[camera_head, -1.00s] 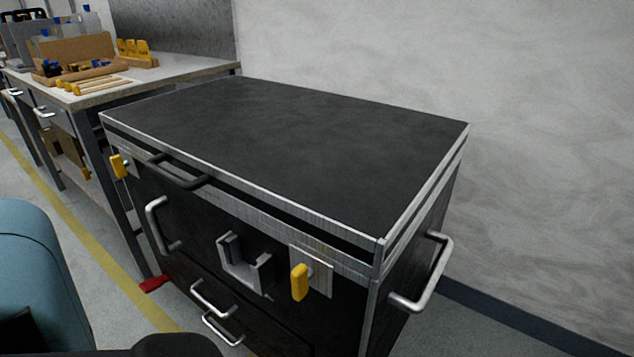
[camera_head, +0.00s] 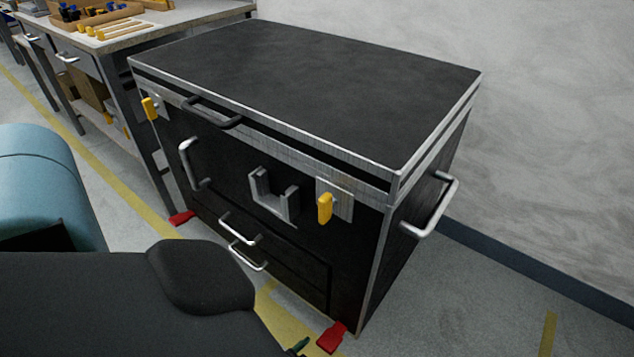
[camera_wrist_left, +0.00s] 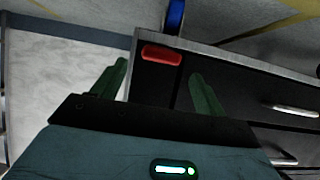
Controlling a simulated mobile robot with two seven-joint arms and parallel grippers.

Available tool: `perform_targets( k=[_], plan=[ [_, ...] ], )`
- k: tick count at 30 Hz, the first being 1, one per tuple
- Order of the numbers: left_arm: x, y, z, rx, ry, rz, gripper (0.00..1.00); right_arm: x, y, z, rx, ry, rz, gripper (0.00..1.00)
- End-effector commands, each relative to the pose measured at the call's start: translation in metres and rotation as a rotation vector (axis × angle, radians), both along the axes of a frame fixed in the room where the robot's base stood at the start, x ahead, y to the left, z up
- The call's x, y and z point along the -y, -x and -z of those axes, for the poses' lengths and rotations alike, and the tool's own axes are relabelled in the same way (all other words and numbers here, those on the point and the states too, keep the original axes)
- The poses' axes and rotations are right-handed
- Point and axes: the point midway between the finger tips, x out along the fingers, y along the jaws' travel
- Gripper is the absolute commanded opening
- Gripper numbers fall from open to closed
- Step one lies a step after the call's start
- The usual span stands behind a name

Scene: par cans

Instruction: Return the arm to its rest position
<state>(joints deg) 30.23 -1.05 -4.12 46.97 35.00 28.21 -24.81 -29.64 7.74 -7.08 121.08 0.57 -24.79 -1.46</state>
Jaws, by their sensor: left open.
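My left gripper (camera_wrist_left: 155,82) shows in the left wrist view with its two green fingers spread apart and nothing between them. Beyond the fingers are a red caster pedal (camera_wrist_left: 162,54) and a dark cabinet side. In the head view my left arm comes in from the lower left, a dark link with a teal part. A small green tip (camera_head: 298,346) at the bottom edge looks like part of this gripper; the rest is hidden behind the link. My right gripper is in neither view.
A black tool cabinet (camera_head: 310,75) with a bare top stands close ahead. Silver handles (camera_head: 437,205), yellow latches (camera_head: 325,208) and red caster pedals (camera_head: 331,337) stick out from it. A workbench (camera_head: 120,40) stands behind left; a wall (camera_head: 560,130) is behind. Floor is free at right.

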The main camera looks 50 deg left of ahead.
Motion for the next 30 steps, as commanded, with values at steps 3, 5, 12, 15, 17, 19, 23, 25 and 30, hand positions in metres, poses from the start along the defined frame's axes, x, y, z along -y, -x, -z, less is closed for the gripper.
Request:
perform_targets(
  k=[3,5,12,15,17,19,23,25,30],
  plan=[
    [0.0,0.0,0.0,0.0,0.0,0.0,0.73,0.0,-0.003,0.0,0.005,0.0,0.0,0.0],
    [0.0,0.0,0.0,0.0,-0.001,0.0,0.73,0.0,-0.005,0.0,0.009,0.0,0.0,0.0],
    [0.0,0.0,0.0,0.0,-0.001,0.0,0.73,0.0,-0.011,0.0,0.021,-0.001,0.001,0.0],
    [0.0,0.0,0.0,0.0,-0.001,0.0,0.73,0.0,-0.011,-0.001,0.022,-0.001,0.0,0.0],
    [0.0,0.001,-0.002,-0.001,0.0,0.002,0.73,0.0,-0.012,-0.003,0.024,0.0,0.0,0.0],
    [0.001,0.004,-0.009,-0.002,0.003,0.011,0.73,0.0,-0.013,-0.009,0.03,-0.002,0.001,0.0],
    [0.006,0.021,-0.037,-0.016,0.019,0.05,0.73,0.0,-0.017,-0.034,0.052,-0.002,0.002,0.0],
    [0.011,0.035,-0.059,-0.029,0.032,0.081,0.73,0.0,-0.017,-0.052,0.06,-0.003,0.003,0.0],
    [0.023,0.073,-0.11,-0.078,0.061,0.159,0.73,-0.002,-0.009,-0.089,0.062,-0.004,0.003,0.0]
  ],
)
